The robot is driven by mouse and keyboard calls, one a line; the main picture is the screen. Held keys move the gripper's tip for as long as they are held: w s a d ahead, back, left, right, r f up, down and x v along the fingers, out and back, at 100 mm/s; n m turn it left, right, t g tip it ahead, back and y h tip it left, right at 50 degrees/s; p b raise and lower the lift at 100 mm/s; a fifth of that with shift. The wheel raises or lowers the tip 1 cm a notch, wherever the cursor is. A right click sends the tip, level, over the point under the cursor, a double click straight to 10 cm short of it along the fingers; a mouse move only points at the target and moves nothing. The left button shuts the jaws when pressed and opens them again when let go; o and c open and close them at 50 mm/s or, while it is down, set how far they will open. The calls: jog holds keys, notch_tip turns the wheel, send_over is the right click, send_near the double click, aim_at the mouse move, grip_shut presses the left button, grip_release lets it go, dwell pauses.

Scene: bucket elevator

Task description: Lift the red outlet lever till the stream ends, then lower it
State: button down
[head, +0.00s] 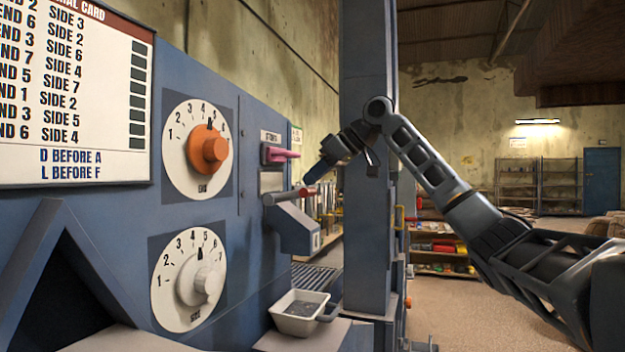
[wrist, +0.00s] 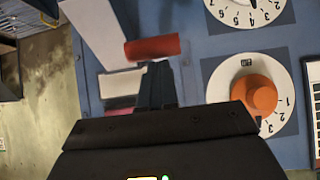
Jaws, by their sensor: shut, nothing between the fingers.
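The red outlet lever (head: 290,195) sticks out from the blue panel above the grey outlet spout (head: 295,228). It also shows in the wrist view (wrist: 152,47) as a red bar just past my fingertips. My gripper (head: 312,178) is shut and empty, with its tips close to the lever's outer end; I cannot tell if they touch. In the wrist view its fingers (wrist: 156,72) point at the bar. A small white pan (head: 299,324) with dark grey contents stands below the spout. I can make out no stream between spout and pan.
An orange knob (head: 208,152) and a grey knob (head: 202,282) are on dials to the left. A blue column (head: 368,240) stands close behind my gripper. Open floor lies to the right.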

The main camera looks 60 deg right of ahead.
notch_tip(320, 180, down, 9)
jog(key=s+t+b, duration=0.1)
jog(key=t+b, duration=0.5)
jog(key=b, duration=0.1)
jog(key=shift+s+r+y+b, duration=0.2)
jog(key=shift+y+b, duration=0.1)
jog(key=shift+y, duration=0.1)
